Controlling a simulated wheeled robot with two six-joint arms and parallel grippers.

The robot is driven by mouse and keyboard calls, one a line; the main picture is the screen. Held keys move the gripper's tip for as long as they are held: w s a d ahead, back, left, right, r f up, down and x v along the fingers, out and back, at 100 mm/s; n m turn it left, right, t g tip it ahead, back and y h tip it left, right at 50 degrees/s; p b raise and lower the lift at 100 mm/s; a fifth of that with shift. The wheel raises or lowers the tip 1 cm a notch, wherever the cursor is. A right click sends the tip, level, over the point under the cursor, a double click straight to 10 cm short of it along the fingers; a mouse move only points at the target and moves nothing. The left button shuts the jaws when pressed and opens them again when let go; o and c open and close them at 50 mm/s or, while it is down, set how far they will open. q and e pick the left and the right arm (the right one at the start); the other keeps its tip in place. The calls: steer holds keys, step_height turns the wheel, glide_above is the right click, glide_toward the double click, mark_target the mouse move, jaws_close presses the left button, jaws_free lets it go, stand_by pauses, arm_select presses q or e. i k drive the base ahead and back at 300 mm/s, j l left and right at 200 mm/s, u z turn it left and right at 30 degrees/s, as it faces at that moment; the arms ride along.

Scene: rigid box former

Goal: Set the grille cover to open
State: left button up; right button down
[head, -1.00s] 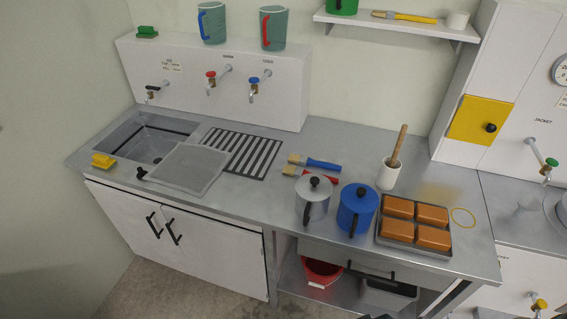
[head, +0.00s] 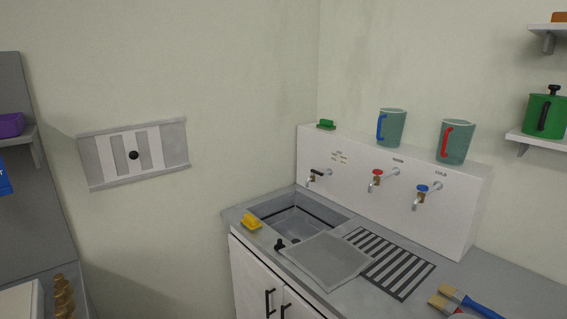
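A wall grille (head: 110,160) with a pale frame and alternating light and grey upright bands hangs on the left wall in the head view. Its cover carries a round black knob (head: 133,155), a little left of the middle of the panel. I cannot tell from here how far the slots behind the cover are uncovered. Neither of my grippers is in view, and nothing is seen touching the grille.
A counter with a sink (head: 292,222), a flat grey panel (head: 327,262) and a striped drain grid (head: 412,275) stands to the right. A grey unit (head: 35,225) stands far left. The wall below the grille looks clear.

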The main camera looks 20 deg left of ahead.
mark_target(104, 147)
steer(key=u, duration=1.5)
